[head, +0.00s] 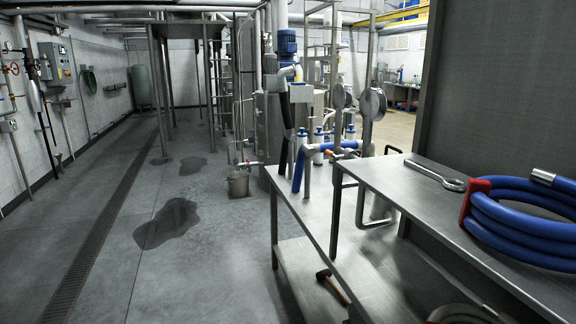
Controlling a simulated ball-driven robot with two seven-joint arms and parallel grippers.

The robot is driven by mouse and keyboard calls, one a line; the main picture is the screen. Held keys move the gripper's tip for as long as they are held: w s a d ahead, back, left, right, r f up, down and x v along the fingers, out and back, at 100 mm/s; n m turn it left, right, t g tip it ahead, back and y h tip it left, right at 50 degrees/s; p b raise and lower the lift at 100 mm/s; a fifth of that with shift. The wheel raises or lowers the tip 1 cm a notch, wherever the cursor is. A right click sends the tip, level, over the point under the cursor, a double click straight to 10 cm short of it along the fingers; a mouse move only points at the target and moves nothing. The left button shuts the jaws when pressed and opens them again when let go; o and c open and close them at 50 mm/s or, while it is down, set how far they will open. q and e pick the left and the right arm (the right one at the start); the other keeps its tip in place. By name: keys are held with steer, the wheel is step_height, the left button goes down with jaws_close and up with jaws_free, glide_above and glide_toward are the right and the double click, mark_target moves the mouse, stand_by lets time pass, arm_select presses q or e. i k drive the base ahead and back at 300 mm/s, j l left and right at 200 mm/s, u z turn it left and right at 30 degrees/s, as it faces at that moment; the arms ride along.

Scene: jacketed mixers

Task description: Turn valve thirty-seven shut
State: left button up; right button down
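No tag or number is legible, so I cannot tell which valve is thirty-seven. A red valve handwheel (13,68) sits on the pipework along the left wall. Whether either is open or shut is too small to tell. Neither of my grippers is in view.
A steel bench (405,190) fills the right foreground, with a coiled blue hose (515,212) and a spanner (435,175). Dark wet patches (168,222) lie on the floor. A drain grating (90,230) runs along the left. The left aisle is otherwise free.

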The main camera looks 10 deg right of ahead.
mark_target(329, 152)
steer(key=i+j+z, duration=0.15)
steer(key=i+z, duration=0.2)
steer(key=i+j+z, duration=0.2)
steer(key=z, duration=0.15)
steer(key=i+j+z, duration=0.1)
steer(key=i+j, duration=0.7)
steer(key=i, duration=0.25)
steer(key=z, duration=0.05)
